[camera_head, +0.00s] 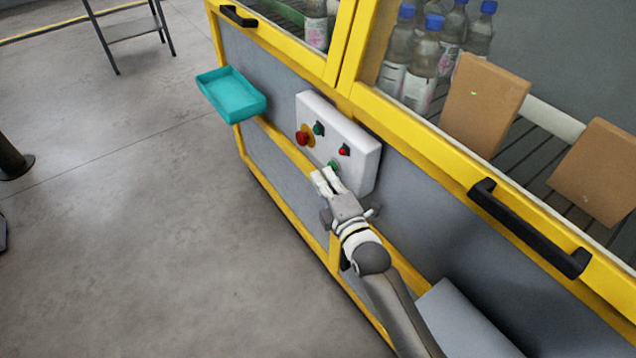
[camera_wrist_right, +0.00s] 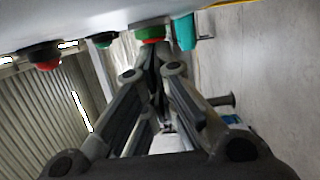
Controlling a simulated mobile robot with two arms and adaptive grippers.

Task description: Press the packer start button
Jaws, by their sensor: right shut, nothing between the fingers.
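A white control box (camera_head: 362,160) is on the grey and yellow machine front. It carries a large red button on a yellow base (camera_head: 303,138), a dark green button (camera_head: 319,129), a small red button (camera_head: 344,150) and a lower green button (camera_head: 333,166). No label is readable, so I cannot tell which is the packer start. My right gripper (camera_head: 325,180) is shut and empty, its fingertips close to the lower green button. In the right wrist view this green button (camera_wrist_right: 152,33) is just beyond the fingertips (camera_wrist_right: 153,60); contact cannot be told. My left gripper is out of view.
A teal tray (camera_head: 232,92) is fixed to the machine left of the box. Bottles (camera_head: 424,62) and brown cartons (camera_head: 484,105) are behind the windows. The grey floor (camera_head: 130,230) at left is mostly clear.

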